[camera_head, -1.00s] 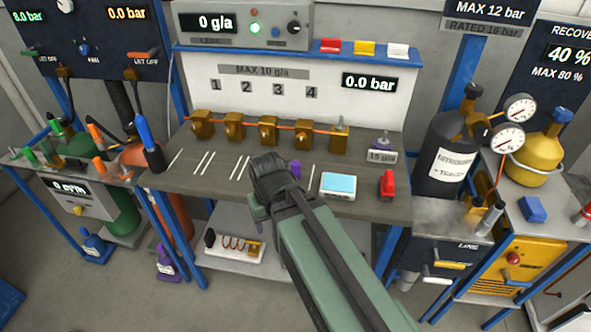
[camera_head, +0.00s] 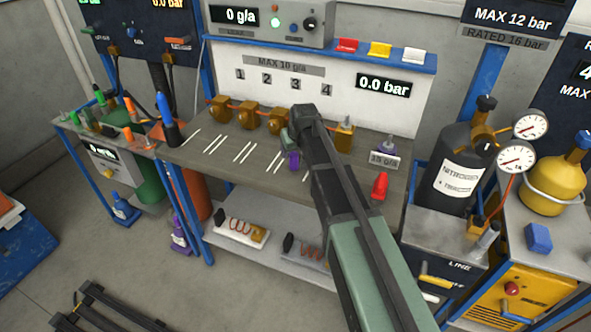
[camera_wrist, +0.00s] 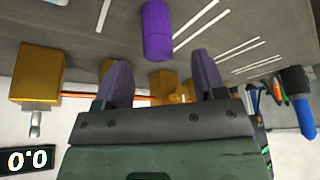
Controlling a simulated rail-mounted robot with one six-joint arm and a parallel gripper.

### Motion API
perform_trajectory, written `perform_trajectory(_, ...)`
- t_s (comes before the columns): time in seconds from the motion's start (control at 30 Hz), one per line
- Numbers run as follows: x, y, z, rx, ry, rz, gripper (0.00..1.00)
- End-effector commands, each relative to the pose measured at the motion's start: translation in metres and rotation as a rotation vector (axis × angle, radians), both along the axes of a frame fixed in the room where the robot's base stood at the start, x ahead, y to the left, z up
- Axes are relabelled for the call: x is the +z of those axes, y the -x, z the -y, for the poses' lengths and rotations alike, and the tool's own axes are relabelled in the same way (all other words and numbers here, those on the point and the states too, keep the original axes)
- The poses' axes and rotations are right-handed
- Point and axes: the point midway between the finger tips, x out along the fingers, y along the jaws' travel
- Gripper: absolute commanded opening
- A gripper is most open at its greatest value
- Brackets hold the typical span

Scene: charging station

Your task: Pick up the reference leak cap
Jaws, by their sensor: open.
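A small purple cylinder (camera_head: 293,160) stands on the grey bench, and it also shows in the wrist view (camera_wrist: 157,30). It may be the reference leak cap, but no label on it confirms this. A small metal fitting (camera_head: 388,142) stands behind the "15 g/a" label (camera_head: 384,158) on the right. My gripper (camera_wrist: 158,70) is open and empty. In the wrist view the purple cylinder appears above the gap between the two fingers, apart from them. In the head view my gripper (camera_head: 291,137) is beside the cylinder, and my arm hides part of the bench.
Several brass blocks (camera_head: 247,114) line the back of the bench, joined by an orange line. A red object (camera_head: 380,186) stands at the right front. A blue-topped dark tool (camera_head: 167,120) stands at the left end. White marks cross the bench top (camera_head: 217,165).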

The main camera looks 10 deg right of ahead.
Motion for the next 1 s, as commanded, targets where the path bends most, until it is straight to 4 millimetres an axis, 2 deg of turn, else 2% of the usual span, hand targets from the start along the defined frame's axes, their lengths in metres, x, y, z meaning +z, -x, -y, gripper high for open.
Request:
perform_trajectory(0.03, -0.011, -0.003, 0.000, 0.000, 0.000, 0.000, 0.64)
perform_trajectory(0.13, -0.009, -0.003, 0.000, 0.000, 0.000, -0.001, 0.64)
perform_trajectory(0.2, -0.014, -0.004, 0.000, 0.000, 0.000, -0.001, 0.64)
perform_trajectory(0.43, -0.057, -0.018, -0.002, 0.000, 0.000, -0.001, 0.64)
perform_trajectory(0.7, -0.055, -0.020, -0.002, 0.000, 0.000, -0.001, 0.63)
perform_trajectory(1.0, -0.055, -0.020, -0.002, 0.000, 0.000, -0.001, 0.17)
